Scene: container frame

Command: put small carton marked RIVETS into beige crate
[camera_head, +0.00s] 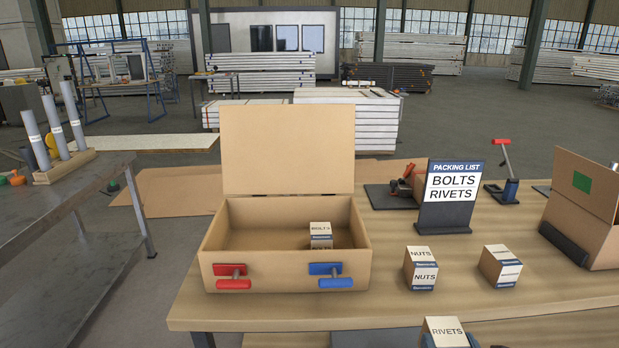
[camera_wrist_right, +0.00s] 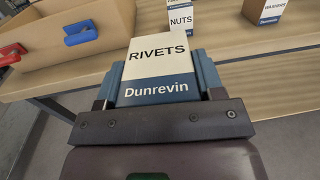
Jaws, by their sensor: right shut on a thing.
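The small carton marked RIVETS (camera_head: 446,331) is at the bottom edge of the head view, partly cut off. In the right wrist view the same carton (camera_wrist_right: 158,58), white over a blue Dunrevin band, sits between the blue fingers of my right gripper (camera_wrist_right: 160,78), which is shut on it. It is held in front of the table's near edge, right of the beige crate (camera_head: 275,268). The crate's lid (camera_head: 288,150) stands open, and a carton marked BOLTS (camera_head: 320,229) is inside at the right. My left gripper is in neither view.
A NUTS carton (camera_head: 421,268) and another small carton (camera_head: 500,265) stand on the wooden table (camera_head: 390,305) right of the crate. A packing list sign (camera_head: 449,195) reads BOLTS, RIVETS. Red (camera_head: 232,276) and blue (camera_head: 331,276) latches protrude from the crate's front. The crate's left interior is empty.

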